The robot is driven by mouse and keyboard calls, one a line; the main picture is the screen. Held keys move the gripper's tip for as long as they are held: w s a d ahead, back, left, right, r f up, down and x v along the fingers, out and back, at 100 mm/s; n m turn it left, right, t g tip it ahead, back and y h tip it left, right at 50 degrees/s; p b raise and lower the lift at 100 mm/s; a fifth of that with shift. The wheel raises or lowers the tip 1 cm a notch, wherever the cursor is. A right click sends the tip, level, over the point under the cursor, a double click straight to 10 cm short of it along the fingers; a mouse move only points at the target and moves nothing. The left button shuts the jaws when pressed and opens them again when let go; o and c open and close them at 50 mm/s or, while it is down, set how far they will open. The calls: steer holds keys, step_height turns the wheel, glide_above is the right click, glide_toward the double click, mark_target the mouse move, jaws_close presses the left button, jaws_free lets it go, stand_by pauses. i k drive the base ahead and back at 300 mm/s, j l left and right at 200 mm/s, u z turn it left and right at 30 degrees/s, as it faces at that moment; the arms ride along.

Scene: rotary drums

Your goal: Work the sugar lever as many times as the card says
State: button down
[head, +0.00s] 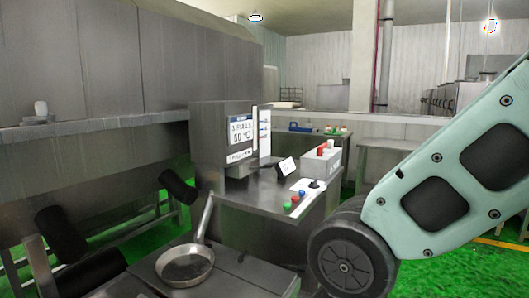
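A white card or screen (241,130) on the grey metal cabinet carries small text that seems to read "3 PULLS" and "80 °C", but it is blurred. A smaller tilted white card (287,167) with dark marks stands on the metal counter (252,187). A short black-topped control (314,184) sits on a white plate at the counter's right side. I cannot tell which part is the sugar lever. My gripper is out of view; only my pale green arm shows at the right.
A round metal pan (185,266) with an upright handle sits on the low front surface. Black rollers (178,187) jut out at left. Green floor shows at right, partly behind my arm.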

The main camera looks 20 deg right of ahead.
mark_target(269, 164)
steer(key=u, duration=0.5)
steer(key=i+l+u, duration=0.15)
steer(key=l+u, duration=0.25)
steer(key=i+l+u, duration=0.15)
steer(key=l+u, duration=0.9)
steer(key=l, duration=2.1)
